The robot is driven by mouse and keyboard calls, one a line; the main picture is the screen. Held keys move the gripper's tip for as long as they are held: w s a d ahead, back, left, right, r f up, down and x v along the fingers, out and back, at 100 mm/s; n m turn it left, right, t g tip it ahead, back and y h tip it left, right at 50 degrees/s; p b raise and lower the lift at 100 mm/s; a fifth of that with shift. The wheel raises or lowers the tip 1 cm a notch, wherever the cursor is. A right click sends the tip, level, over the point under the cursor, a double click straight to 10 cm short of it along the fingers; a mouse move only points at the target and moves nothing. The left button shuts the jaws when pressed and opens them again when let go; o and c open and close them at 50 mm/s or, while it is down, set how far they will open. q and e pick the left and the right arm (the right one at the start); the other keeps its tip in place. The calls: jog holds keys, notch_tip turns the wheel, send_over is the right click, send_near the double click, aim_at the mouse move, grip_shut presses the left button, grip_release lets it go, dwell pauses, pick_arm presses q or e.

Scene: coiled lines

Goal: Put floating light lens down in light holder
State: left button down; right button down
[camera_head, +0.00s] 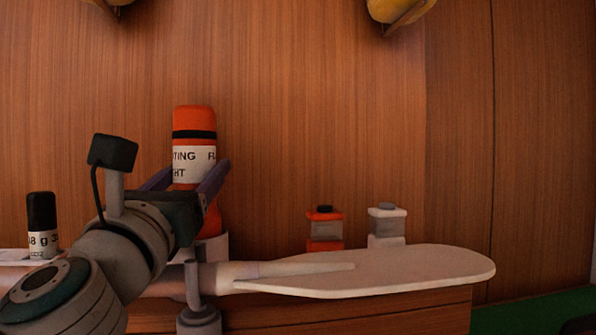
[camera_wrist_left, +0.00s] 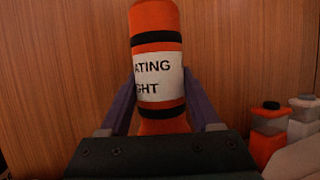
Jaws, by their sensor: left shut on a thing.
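The floating light (camera_head: 194,122) is an orange cylinder with black bands and a white label with black lettering. It stands upright in the head view, its lower part in or just behind a white cup-like holder (camera_head: 217,246). My left gripper (camera_head: 194,178) has its two purple fingers on either side of the light at the label and is shut on it. In the left wrist view the light (camera_wrist_left: 155,45) fills the middle between the fingers. The gripper hides most of the holder and the light's lower end, so I cannot tell whether the light is fully seated. My right gripper is not in view.
A white board (camera_head: 400,270) lies on the wooden ledge. Behind it stand a small orange-and-grey box (camera_head: 325,229) and a white-and-grey box (camera_head: 387,226). A black-capped bottle (camera_head: 42,225) stands at left. A wooden wall rises close behind; yellow objects (camera_head: 396,9) hang at the top.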

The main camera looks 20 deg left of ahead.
pick_arm(q)
grip_release()
dwell(0.3)
jog(key=shift+f, duration=0.1)
jog(key=shift+s+f, duration=0.1)
jog(key=shift+s, duration=0.1)
jog(key=s+d, duration=0.1)
jog(key=s, duration=0.3)
jog(key=s+d, duration=0.1)
jog(key=s, duration=0.3)
jog(key=s+d+b, duration=0.1)
jog(key=s, duration=0.3)
jog(key=shift+s+d, duration=0.1)
jog(key=shift+d, duration=0.3)
